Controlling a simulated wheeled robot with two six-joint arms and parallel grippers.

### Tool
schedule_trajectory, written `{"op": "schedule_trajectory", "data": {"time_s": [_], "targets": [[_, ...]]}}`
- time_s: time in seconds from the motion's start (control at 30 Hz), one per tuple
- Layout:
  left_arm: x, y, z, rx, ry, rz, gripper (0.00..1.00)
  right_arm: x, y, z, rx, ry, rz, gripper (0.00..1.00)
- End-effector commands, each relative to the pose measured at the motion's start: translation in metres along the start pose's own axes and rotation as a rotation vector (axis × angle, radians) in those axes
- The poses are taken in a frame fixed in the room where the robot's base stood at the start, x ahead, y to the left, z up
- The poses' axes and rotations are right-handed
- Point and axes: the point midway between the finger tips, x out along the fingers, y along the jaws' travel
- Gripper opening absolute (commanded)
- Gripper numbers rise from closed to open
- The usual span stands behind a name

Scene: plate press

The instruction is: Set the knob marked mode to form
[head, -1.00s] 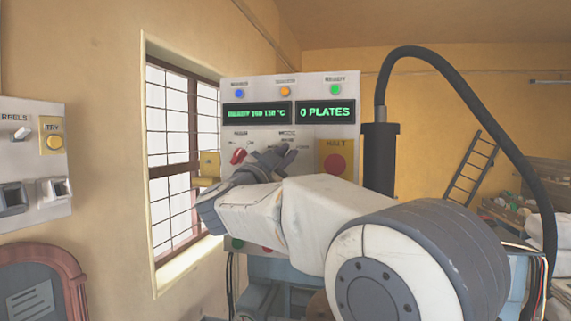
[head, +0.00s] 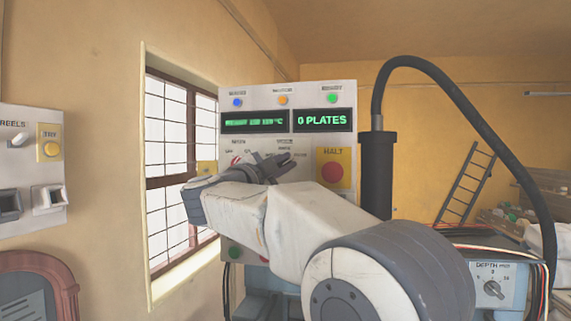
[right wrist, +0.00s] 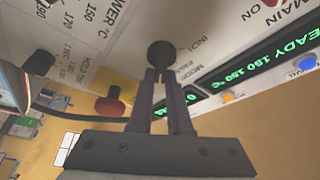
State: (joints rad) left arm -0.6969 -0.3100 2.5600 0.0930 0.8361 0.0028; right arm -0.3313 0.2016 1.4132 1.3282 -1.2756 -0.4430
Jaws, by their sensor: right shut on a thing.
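The mode knob (right wrist: 161,52) is a dark round knob on the pale press panel (head: 265,92), with the word MODE beside it. My right gripper (right wrist: 164,78) is shut on this knob, its two dark fingers reaching it from below in the right wrist view. In the head view my right gripper (head: 274,165) lies against the panel below the MODE label and covers the knob. The knob's pointer is hidden by the fingers, so its setting cannot be read. The lettering INCH shows near the knob; the other mode words are too small or hidden. My left gripper is not in view.
A red HALT button (head: 332,173) sits close to the right of my gripper. Displays (head: 323,120) and coloured lamps are above. A black hose (head: 480,85) arches at the right. A depth knob (head: 492,288) is at lower right, a wall panel (head: 30,190) at left.

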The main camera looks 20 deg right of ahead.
Motion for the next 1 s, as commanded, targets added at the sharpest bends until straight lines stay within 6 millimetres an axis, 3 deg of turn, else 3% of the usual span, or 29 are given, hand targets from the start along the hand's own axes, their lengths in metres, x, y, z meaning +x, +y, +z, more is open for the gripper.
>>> {"op": "schedule_trajectory", "data": {"time_s": [0.03,0.17,0.2,0.23,0.27,0.77,1.0], "targets": [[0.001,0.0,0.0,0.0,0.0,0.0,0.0,-0.002,0.003,0.008,-0.007,-0.017,0.003,0.0],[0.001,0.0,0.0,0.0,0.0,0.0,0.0,-0.002,0.003,0.008,-0.008,-0.017,0.003,0.0],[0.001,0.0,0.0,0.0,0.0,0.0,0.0,-0.002,0.003,0.008,-0.008,-0.017,0.003,0.32],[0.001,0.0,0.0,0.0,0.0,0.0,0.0,-0.001,0.003,0.008,-0.008,-0.016,0.004,0.43],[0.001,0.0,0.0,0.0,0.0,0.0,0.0,-0.001,0.003,0.008,-0.007,-0.016,0.004,0.46],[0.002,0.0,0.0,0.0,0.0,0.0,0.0,-0.003,0.002,0.003,-0.003,-0.006,0.001,0.46],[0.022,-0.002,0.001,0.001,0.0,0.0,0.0,-0.04,0.004,0.006,-0.001,-0.009,-0.001,0.46]]}}
